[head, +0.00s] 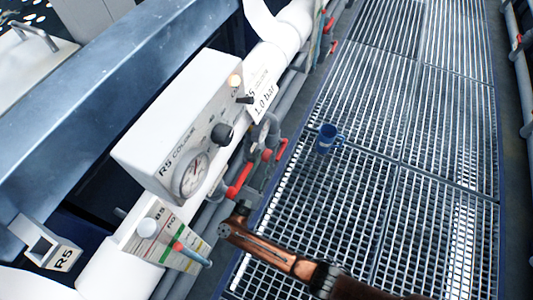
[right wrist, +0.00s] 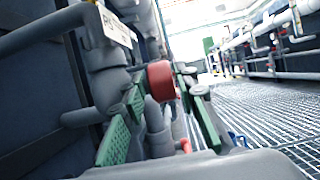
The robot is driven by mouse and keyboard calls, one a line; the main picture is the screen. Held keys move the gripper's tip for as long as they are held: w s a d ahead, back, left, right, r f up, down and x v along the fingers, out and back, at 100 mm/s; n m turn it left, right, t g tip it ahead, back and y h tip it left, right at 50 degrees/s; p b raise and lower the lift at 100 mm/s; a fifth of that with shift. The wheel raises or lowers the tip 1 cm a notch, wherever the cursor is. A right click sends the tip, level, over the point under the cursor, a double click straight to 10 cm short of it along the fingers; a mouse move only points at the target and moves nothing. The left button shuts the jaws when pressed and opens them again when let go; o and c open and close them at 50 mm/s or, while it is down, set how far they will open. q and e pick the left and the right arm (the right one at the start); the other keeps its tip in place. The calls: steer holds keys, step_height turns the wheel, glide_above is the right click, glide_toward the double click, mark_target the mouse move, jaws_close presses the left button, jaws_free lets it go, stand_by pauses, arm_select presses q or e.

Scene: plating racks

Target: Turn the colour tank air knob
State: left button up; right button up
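My right gripper (head: 240,208) is below the gauge, near a red valve handle (head: 238,181), apart from the black knob. In the right wrist view its green-padded fingers are spread, with a red round part (right wrist: 161,80) beyond and between their tips. I cannot tell whether they touch it. My left gripper is out of view.
A blue mug (head: 327,139) stands on the metal grating floor (head: 400,120). More red valve handles (head: 267,155) and grey pipes run beside the box. A "1.0 bar" tag (head: 262,96) hangs at its far end. A blue-grey beam (head: 110,90) runs along the left.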

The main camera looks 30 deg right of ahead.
steer(key=shift+x, duration=1)
steer(key=shift+c, duration=0.2)
jaws_close()
